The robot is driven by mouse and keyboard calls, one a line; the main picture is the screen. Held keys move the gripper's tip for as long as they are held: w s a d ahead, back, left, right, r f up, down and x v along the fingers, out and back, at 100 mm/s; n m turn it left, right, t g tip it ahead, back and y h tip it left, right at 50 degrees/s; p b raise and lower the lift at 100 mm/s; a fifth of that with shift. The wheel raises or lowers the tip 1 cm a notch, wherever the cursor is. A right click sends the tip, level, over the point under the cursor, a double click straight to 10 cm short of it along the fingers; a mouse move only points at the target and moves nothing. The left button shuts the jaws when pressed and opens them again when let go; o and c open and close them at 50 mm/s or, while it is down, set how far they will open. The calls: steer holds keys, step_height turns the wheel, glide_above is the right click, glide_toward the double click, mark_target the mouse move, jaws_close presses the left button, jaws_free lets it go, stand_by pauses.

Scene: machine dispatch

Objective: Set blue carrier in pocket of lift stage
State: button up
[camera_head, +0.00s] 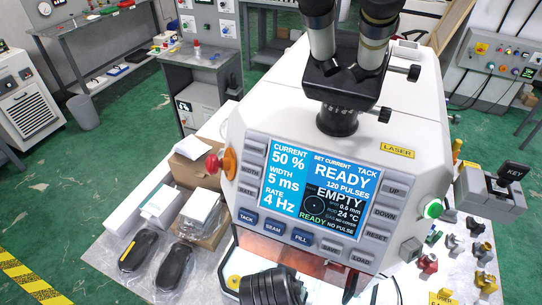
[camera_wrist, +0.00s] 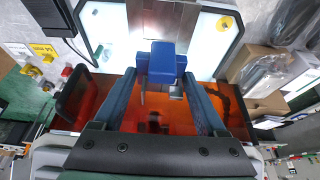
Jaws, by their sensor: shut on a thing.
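The blue carrier (camera_wrist: 160,62) is a small blue block in the upper middle of the wrist view. My gripper (camera_wrist: 161,78) is shut on it, with one finger on each side. A thin metal part shows below the block. The carrier is in front of a brightly lit white chamber, beyond an orange tinted window. A grey-brown block (camera_wrist: 165,18) stands just behind the carrier; I cannot tell whether it is the lift stage, and no pocket shows clearly. In the head view only my dark arm shows at the bottom, and the carrier is hidden.
The laser machine's screen (camera_head: 320,195) reads READY and EMPTY. Its orange window (camera_head: 300,262) lies below the panel. A red and orange knob (camera_head: 222,163) sticks out at the left. Boxes and black packaged items (camera_head: 138,250) lie left; several small metal fittings (camera_head: 428,263) lie right.

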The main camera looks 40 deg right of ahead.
steer(key=f, duration=0.5)
steer(key=shift+s+p, duration=0.3)
steer(key=shift+p, duration=0.1)
steer(key=shift+w+f, duration=0.1)
steer(key=shift+f, duration=2.25)
steer(key=shift+f, duration=0.15)
steer(key=o, duration=1.4)
steer(key=v, duration=1.2)
steer(key=shift+a, duration=0.15)
